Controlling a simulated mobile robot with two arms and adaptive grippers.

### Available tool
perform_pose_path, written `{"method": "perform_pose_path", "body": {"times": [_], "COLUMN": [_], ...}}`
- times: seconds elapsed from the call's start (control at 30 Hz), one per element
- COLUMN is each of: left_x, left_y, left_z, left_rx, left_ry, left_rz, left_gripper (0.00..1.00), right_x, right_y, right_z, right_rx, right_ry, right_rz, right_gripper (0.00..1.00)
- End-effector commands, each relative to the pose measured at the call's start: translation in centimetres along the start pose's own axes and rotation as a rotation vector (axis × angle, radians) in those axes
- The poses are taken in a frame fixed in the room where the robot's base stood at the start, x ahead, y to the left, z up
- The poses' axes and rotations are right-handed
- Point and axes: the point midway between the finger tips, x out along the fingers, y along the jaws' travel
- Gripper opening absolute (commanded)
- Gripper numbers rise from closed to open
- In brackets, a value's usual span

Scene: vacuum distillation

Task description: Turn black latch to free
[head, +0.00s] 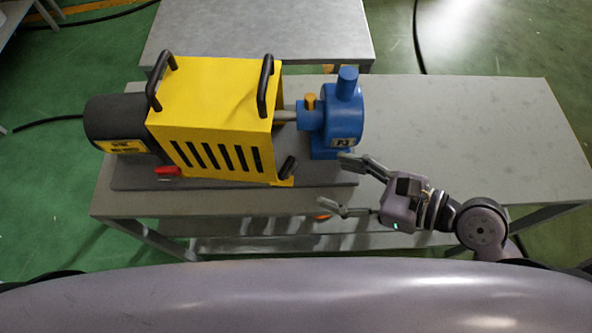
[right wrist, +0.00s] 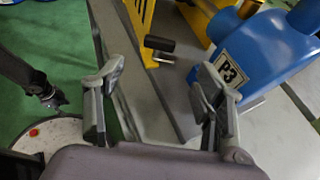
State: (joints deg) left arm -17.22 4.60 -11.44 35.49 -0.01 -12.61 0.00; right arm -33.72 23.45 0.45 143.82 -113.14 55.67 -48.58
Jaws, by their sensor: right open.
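The black latch (head: 289,167) is a short dark handle at the lower right corner of the yellow pump guard (head: 212,110). In the right wrist view the latch (right wrist: 160,43) shows as a black cylinder on a small metal pin, beyond and between my fingers. My right gripper (head: 336,183) is open and empty, right of the latch and apart from it, with its fingers pointing left. The fingers also show in the right wrist view (right wrist: 160,78). A dark arm end, likely my left gripper (right wrist: 50,96), is at the left of that view, too small to read.
The blue pump (head: 343,120), labelled P3, stands close to my upper right finger. A red part (head: 167,171) and a dark motor (head: 115,122) are at the left. The grey table (head: 480,130) is clear on the right. Another table (head: 260,30) stands behind.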

Motion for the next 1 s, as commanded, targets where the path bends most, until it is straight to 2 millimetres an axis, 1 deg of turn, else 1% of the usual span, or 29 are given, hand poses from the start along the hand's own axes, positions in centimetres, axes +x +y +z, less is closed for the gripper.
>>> {"method": "perform_pose_path", "body": {"times": [0.03,0.2,0.23,0.33,0.5,0.63,0.9,0.93,1.0], "left_x": [1.2,3.6,3.0,3.0,2.6,2.5,2.6,2.6,2.6], "left_y": [0.0,0.1,0.1,0.1,0.1,0.1,0.1,0.1,0.1], "left_z": [0.1,0.3,0.2,0.2,0.2,0.2,0.1,0.1,0.1], "left_rx": [0.0,0.0,0.0,0.0,0.0,0.0,0.0,0.0,0.0], "left_ry": [0.0,0.0,0.0,0.0,0.0,0.001,0.001,0.001,0.001], "left_rz": [0.0,0.0,0.0,0.0,0.0,0.0,0.0,0.0,0.0], "left_gripper": [0.4,0.4,0.4,0.4,0.4,0.4,0.4,0.4,0.4], "right_x": [1.3,4.8,5.2,7.0,9.0,9.7,9.8,9.8,9.8], "right_y": [-0.1,-0.1,-0.1,0.0,0.0,0.0,0.0,0.0,0.0], "right_z": [-0.3,-0.4,0.0,0.1,0.1,0.0,0.0,0.0,0.0], "right_rx": [-0.004,-0.003,0.002,0.002,0.004,0.002,0.001,0.001,0.001], "right_ry": [-0.008,-0.008,-0.006,-0.004,-0.001,0.001,0.001,0.001,0.001], "right_rz": [-0.001,-0.002,-0.001,0.0,0.0,0.001,0.001,0.001,0.001], "right_gripper": [0.63,0.63,0.63,0.63,0.63,0.63,0.63,0.63,0.58]}}
